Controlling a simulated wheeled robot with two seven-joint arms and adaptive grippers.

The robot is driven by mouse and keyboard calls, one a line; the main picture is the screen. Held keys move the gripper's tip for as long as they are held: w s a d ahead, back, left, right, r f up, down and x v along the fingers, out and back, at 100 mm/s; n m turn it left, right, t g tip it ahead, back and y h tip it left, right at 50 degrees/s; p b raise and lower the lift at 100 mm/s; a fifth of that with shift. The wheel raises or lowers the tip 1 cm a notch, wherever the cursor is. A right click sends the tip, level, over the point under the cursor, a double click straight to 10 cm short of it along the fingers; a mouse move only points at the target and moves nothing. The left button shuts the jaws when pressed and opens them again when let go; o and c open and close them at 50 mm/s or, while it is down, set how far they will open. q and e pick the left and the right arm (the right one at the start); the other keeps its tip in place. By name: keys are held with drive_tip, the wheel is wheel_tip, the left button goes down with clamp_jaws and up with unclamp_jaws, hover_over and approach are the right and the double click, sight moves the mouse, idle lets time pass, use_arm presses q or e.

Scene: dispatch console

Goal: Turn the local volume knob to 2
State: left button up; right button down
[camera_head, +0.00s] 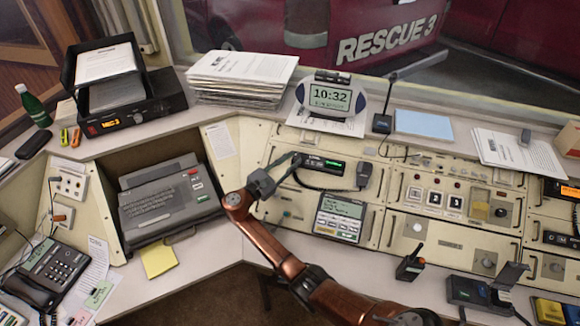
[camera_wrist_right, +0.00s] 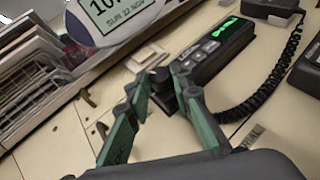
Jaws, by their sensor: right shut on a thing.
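The radio unit (camera_head: 322,164) with a lit green display is set in the sloped console panel. It also shows in the right wrist view (camera_wrist_right: 215,52), with a row of grey buttons. A dark round knob (camera_wrist_right: 164,88) is at the unit's near left end. My right gripper (camera_head: 293,164) reaches it from the lower left. In the wrist view its green fingers (camera_wrist_right: 163,90) are shut around the knob, one on each side. The fingers hide part of the knob, and I cannot read any scale or pointer. My left gripper is not in view.
A handset (camera_head: 363,174) with a coiled cord hangs right of the radio. A grey keypad unit (camera_head: 340,217) is below it. A clock (camera_head: 330,97) stands on the ledge above. A printer (camera_head: 168,200) is to the left. Yellow note (camera_head: 159,261) lies on the desk.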

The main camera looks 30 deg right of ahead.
drive_tip(key=m+g+b, duration=0.3)
drive_tip(key=shift+w+f+g, duration=0.25)
drive_tip(key=shift+w+g, duration=0.05)
drive_tip(key=shift+w, duration=0.05)
drive_tip(key=m+g+b, duration=0.2)
drive_tip(key=shift+r+m+y, duration=0.2)
drive_tip(key=shift+m+y, duration=0.1)
drive_tip(key=shift+y, duration=0.1)
drive_tip(key=shift+w, duration=0.1)
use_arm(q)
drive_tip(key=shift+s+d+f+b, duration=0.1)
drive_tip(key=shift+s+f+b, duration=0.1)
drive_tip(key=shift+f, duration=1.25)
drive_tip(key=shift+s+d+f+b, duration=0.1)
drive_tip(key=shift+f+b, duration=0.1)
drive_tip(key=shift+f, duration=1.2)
use_arm(e)
drive_tip(key=shift+r+m+g+y, duration=0.2)
drive_tip(key=shift+m+g+y, duration=0.1)
drive_tip(key=shift+g, duration=0.2)
drive_tip(key=c, duration=1.8)
unclamp_jaws()
drive_tip(key=shift+d, duration=0.1)
drive_tip(key=shift+c, duration=0.2)
drive_tip(key=shift+o, duration=0.6)
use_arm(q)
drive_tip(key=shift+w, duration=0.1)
